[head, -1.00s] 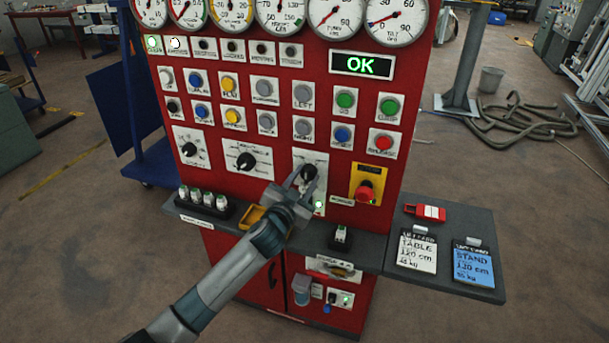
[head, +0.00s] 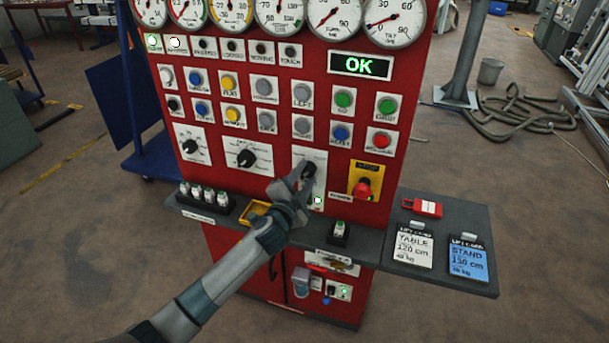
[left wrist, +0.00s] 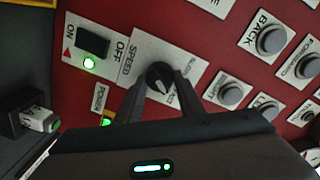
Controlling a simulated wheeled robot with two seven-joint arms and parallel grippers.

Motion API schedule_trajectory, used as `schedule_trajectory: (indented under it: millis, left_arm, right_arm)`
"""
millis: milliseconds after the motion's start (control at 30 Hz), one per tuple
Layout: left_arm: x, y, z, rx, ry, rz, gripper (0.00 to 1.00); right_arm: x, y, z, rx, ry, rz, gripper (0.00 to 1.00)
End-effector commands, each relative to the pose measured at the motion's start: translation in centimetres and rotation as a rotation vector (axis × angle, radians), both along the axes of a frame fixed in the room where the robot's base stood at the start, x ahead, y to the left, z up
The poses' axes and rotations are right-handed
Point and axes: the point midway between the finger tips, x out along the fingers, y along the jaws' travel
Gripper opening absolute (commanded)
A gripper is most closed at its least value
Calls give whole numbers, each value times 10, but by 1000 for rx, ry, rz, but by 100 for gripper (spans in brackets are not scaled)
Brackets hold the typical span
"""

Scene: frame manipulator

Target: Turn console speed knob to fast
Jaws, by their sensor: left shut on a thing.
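The speed knob (head: 309,170) is a black round knob on a white plate low on the red console (head: 270,130), right of two other black knobs. In the left wrist view the speed knob (left wrist: 160,76) shows a light pointer mark; the plate reads SPEED, with SLOW and a partly covered word beside the knob. My left gripper (head: 301,181) is shut on the speed knob, one finger on each side, as the left wrist view also shows (left wrist: 159,92). The fingers hide part of the plate, so the exact setting is unclear. My right gripper is out of view.
A red emergency button (head: 362,187) on a yellow plate sits just right of the knob. A black ON/OFF switch (left wrist: 93,41) is near the knob.

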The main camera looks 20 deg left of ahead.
Motion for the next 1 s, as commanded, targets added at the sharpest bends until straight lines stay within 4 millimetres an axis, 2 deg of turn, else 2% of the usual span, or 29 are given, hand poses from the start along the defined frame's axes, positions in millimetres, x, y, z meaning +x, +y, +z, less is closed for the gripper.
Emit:
schedule_trajectory:
  millis: [333, 367, 400, 433, 767, 1000]
  left_arm:
    - [0, -1, -1, 5, 1, -1, 12]
    - [0, -1, -1, 5, 1, -1, 41]
    - [0, 0, -1, 5, 1, -1, 51]
    - [0, 0, -1, 5, 1, -1, 53]
    - [-1, 0, 0, 3, 0, 0, 53]
    - [-13, 0, -1, 3, -1, -1, 53]
  right_arm:
    - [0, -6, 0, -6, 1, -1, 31]
    - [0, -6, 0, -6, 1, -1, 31]
    - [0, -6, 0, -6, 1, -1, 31]
    - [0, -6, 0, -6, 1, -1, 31]
    - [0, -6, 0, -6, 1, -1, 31]
    - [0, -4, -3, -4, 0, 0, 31]
